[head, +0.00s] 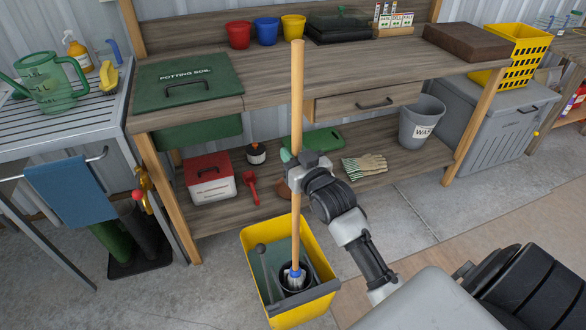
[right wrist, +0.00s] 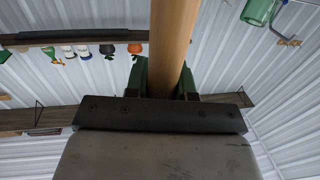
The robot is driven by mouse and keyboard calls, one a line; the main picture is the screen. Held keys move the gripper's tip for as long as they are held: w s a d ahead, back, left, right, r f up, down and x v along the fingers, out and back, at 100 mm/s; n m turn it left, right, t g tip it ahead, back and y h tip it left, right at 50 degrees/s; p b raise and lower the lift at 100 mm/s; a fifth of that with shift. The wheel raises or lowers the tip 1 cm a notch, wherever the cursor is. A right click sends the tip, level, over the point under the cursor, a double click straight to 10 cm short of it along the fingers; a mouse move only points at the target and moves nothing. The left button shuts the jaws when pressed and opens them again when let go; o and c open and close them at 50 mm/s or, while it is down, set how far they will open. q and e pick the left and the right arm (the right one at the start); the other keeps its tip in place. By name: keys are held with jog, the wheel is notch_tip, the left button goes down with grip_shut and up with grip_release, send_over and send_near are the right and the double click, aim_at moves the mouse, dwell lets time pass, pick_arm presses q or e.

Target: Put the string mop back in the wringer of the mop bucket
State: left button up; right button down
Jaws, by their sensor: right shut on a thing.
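The string mop (head: 297,110) stands nearly upright, its long wooden handle rising past the bench's front edge. My right gripper (head: 295,168) is shut on the handle around its middle. The handle also fills the middle of the right wrist view (right wrist: 173,45), between the fingers (right wrist: 172,82). The yellow mop bucket (head: 262,302) stands on the concrete floor. The mop's lower end, with a blue collar and light strings, is down inside the dark round wringer (head: 309,285). How deep the strings sit is hard to tell. My left gripper is out of view.
Behind the bucket is a wooden potting bench (head: 370,75), with a red-and-white box (head: 209,177), a red scoop and gloves (head: 364,166) on its lower shelf. A grey waste bin (head: 420,122) stands at the right. Floor right of the bucket is partly open.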

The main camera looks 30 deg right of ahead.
notch_tip(320, 180, down, 4)
jog(key=shift+r, duration=0.1)
dwell(0.4)
jog(key=shift+b, duration=0.3)
jog(key=c, duration=1)
grip_release()
jog(key=shift+f, duration=0.2)
jog(key=shift+o, duration=0.2)
jog(key=s, duration=1.2)
jog(key=shift+a, duration=0.4)
